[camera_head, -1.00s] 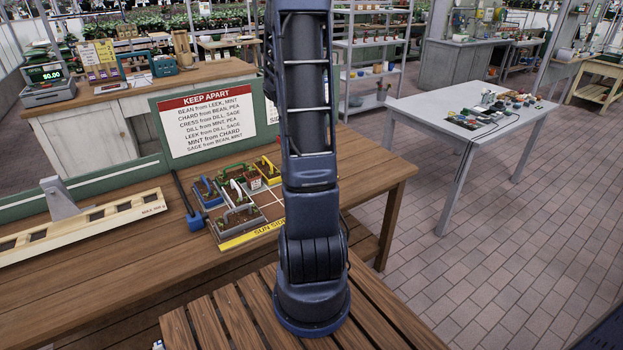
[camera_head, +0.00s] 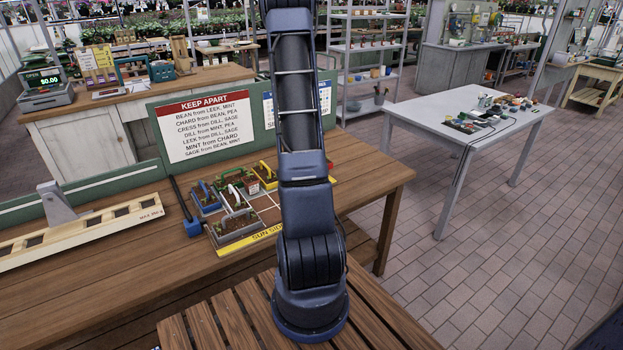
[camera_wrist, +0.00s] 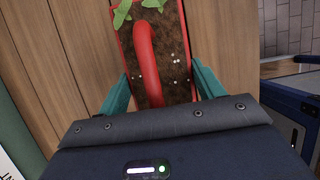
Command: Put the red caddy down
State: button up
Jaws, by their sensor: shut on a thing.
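The red caddy (camera_wrist: 146,60) fills the upper middle of the wrist view. It is a narrow red box of dark soil with white specks, green leaves and a red arched handle. My gripper (camera_wrist: 160,76) has its teal fingers on either side of the caddy, shut on it. Wooden planks show to the left of the caddy; I cannot tell whether its base touches anything. In the head view my arm hides the gripper and most of what is behind it. A small red patch at the arm's right edge may be part of the caddy.
On the wooden bench (camera_head: 115,262) a gridded tray (camera_head: 262,236) holds several caddies, its front edge yellow. Its right part is hidden by my arm. A KEEP APART sign (camera_head: 205,125) stands behind it, a slotted wooden rack (camera_head: 85,237) at left. The bench's right end is clear.

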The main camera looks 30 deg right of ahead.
jog(key=shift+f, duration=3.25)
jog(key=shift+f, duration=0.15)
jog(key=o, duration=1.3)
jog(key=shift+c, duration=0.2)
